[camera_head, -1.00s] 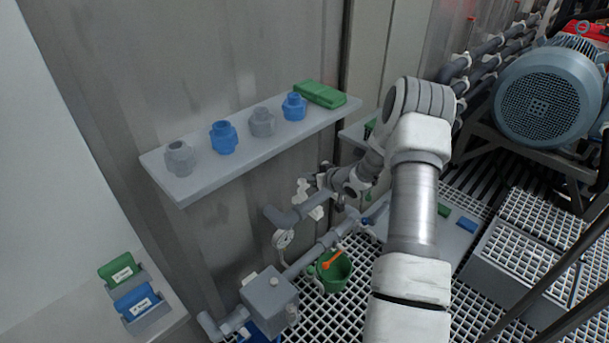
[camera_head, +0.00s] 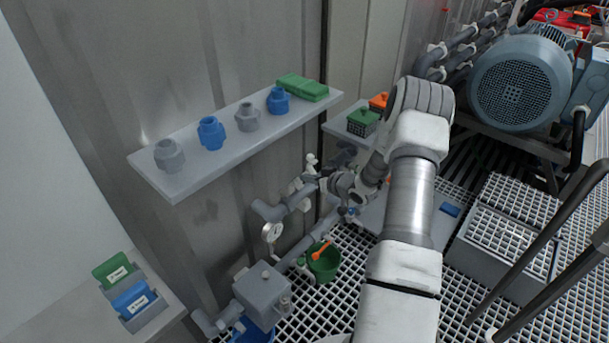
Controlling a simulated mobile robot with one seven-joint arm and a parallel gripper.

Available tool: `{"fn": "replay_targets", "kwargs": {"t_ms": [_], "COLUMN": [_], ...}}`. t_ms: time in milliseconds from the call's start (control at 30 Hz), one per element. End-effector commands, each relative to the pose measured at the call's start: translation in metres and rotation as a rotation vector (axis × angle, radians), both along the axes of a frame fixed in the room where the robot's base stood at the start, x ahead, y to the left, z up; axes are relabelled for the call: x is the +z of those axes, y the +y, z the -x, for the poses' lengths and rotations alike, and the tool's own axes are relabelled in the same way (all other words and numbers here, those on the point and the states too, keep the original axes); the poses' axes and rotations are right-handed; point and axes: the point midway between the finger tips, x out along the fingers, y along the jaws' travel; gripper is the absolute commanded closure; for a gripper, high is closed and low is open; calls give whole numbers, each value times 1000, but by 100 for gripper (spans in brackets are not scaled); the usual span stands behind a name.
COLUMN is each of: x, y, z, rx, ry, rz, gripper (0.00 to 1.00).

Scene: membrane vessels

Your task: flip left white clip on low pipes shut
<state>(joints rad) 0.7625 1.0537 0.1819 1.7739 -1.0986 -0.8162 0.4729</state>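Low grey pipes (camera_head: 270,211) run along the wall below the shelf. White clip parts show on them, one standing up (camera_head: 311,162) and one lower at the pipe (camera_head: 297,193). Whether these are one open clip or two clips is too small to tell. My gripper (camera_head: 318,180) is at the end of my arm, just right of these white parts, at the pipe's right end. Its fingers are small and dark, and I cannot tell whether they touch the clip or how far apart they are.
Above is a wall shelf (camera_head: 190,181) with blue and grey fittings and a green case (camera_head: 302,87). Grated floor lies around; a motor (camera_head: 520,83) stands at right.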

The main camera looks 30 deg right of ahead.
Motion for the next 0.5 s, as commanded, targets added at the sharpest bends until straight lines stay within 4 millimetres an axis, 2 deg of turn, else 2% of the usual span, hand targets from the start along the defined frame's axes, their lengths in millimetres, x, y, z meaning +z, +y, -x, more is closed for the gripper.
{"fn": "replay_targets", "kwargs": {"t_ms": [33, 167, 433, 500], "x": [-22, -28, -43, -40], "y": [5, 2, 0, 1], "z": [10, 16, 27, 25], "rx": [4, 4, 13, 13], "ry": [3, -90, -95, -98], "rz": [-21, -59, -57, -58], "gripper": [100, 100, 100, 100]}}
